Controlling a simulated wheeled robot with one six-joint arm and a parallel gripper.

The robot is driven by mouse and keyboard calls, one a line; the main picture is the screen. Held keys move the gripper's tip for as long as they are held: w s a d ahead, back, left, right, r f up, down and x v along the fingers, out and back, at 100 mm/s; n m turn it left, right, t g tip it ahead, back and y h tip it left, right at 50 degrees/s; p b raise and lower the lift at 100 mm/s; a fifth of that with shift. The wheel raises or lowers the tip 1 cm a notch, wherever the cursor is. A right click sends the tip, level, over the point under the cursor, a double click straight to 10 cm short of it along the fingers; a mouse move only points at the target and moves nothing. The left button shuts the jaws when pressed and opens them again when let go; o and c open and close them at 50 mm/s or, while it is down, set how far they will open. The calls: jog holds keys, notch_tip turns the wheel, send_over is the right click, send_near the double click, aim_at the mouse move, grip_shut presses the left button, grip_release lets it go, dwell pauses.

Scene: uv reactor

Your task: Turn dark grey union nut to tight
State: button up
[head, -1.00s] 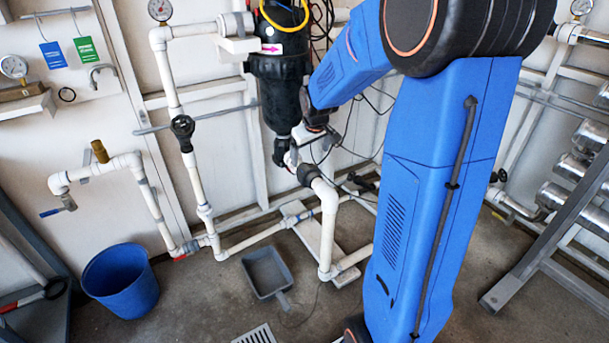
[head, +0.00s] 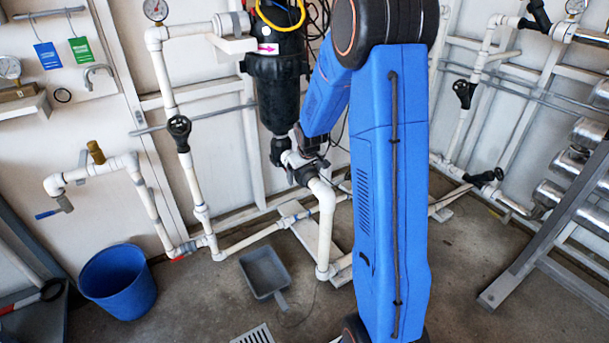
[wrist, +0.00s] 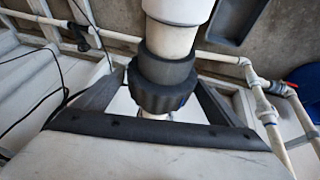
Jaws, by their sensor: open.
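The dark grey union nut (wrist: 163,93) is a ribbed collar on a white pipe in the wrist view. In the head view the union nut (head: 304,174) is partly hidden by my gripper and arm, below the black filter housing. My gripper (wrist: 160,80) is open, with one dark finger on each side of the nut. Gaps show between the fingers and the nut, so it is around the nut but not clamped on it. In the head view my gripper (head: 300,158) is small and its fingers are hard to make out.
The black housing (head: 278,85) hangs just above the nut. White pipes (head: 326,225) run below and along the wall. A grey dustpan (head: 265,272) and a blue bucket (head: 119,282) are on the floor. A metal rack (head: 560,220) stands right.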

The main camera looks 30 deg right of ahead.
jog(key=shift+w+d+f, duration=0.1)
jog(key=shift+w+f, duration=0.1)
jog(key=shift+f, duration=0.25)
jog(key=c, duration=1.1)
jog(key=shift+o, duration=0.2)
jog(key=shift+m+y, duration=0.4)
jog(key=shift+y, duration=1.9)
jog(key=shift+m+y, duration=0.5)
jog(key=shift+y, duration=1.2)
